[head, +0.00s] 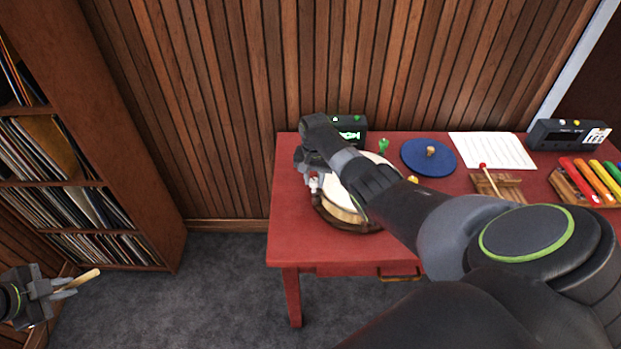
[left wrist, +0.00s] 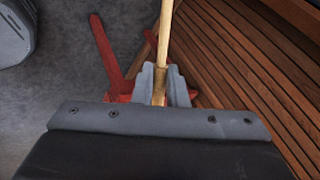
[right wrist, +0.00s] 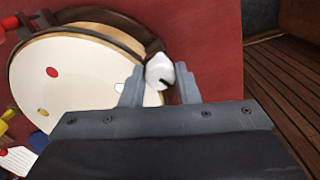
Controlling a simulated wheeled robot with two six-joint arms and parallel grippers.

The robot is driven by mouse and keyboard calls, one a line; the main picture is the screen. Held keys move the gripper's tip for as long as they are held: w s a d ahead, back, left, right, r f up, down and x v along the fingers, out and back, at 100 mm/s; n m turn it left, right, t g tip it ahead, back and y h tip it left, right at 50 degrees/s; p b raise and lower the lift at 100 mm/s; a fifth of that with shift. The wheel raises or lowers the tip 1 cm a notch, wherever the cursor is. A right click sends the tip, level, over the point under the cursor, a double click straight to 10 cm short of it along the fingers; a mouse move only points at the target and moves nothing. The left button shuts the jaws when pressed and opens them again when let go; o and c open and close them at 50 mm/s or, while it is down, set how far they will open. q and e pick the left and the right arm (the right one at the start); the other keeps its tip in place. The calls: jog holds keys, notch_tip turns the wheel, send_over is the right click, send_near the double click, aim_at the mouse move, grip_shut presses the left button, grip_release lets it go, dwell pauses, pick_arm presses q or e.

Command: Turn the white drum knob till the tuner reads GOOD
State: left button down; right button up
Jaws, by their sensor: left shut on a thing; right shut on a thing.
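The drum (head: 345,213) with a cream skin sits at the left of the red table. The white knob (right wrist: 159,70) is at the drum's rim in the right wrist view, with a dark slot. My right gripper (head: 314,182) is shut on it, one finger on each side. The tuner (head: 350,122) is a black box behind the drum. Its screen shows green lit letters, partly hidden by my right arm, so I cannot read the word. My left gripper (head: 62,288) is shut on a pale wooden stick (left wrist: 165,28), away from the table at the lower left.
A blue round pad (head: 416,152), a white sheet (head: 492,147), a wooden block with a red-tipped stick (head: 490,180), coloured bars (head: 585,180) and another black device (head: 556,135) lie to the right. A record shelf (head: 110,190) stands at left.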

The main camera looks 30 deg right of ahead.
pick_arm(q)
jog(key=shift+r, duration=0.25)
pick_arm(e)
jog(key=n, duration=0.2)
jog(key=shift+n, duration=0.3)
pick_arm(q)
jog(key=shift+r+p, duration=0.15)
jog(key=shift+p, duration=0.25)
pick_arm(e)
jog(key=shift+n, duration=1.5)
jog(key=o, duration=1)
jog(key=shift+c, duration=0.2)
